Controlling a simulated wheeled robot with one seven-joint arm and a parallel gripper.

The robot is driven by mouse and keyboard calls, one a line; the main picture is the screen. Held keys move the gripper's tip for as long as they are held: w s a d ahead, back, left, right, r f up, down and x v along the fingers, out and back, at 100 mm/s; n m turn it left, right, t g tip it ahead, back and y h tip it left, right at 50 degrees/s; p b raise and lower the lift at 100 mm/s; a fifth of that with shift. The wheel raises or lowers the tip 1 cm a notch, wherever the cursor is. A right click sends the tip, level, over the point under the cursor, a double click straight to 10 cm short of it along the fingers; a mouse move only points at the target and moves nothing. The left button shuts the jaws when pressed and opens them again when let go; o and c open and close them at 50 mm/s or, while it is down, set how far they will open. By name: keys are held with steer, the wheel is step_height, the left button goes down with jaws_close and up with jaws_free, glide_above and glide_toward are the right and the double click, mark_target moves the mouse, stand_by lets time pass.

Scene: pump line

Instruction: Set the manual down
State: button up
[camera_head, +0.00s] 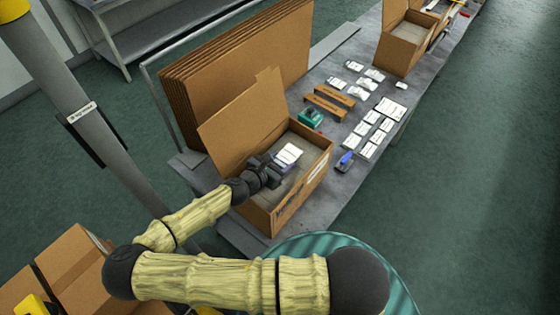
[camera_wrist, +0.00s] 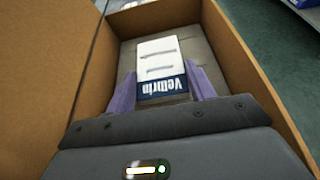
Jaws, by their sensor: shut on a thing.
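The manual (camera_head: 287,154) is a small white booklet with a dark blue band. In the wrist view the manual (camera_wrist: 160,62) shows the word "Vellmrin" or similar, upside down, on its band. My gripper (camera_head: 274,165) is shut on the manual, with one purple finger on each side of it; my gripper also shows in the wrist view (camera_wrist: 165,85). Both are within the opening of an open cardboard box (camera_head: 304,192), over its grey-brown inner surface (camera_wrist: 207,55). I cannot tell whether the manual touches that surface.
The box stands on a long grey table (camera_head: 345,190). Flat cardboard sheets (camera_head: 235,65) lean behind it. To its right lie a teal item (camera_head: 311,117), a blue tool (camera_head: 345,161), brown strips (camera_head: 325,105) and several white packets (camera_head: 375,130). Another open box (camera_head: 402,45) stands farther back.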

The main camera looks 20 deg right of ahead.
steer(key=shift+f, duration=0.35)
steer(key=o, duration=1)
steer(key=shift+r, duration=0.15)
steer(key=shift+r, duration=0.3)
steer(key=b+v, duration=0.3)
steer(key=v, duration=0.9)
steer(key=shift+r+b, duration=0.25)
steer(key=shift+b, duration=0.05)
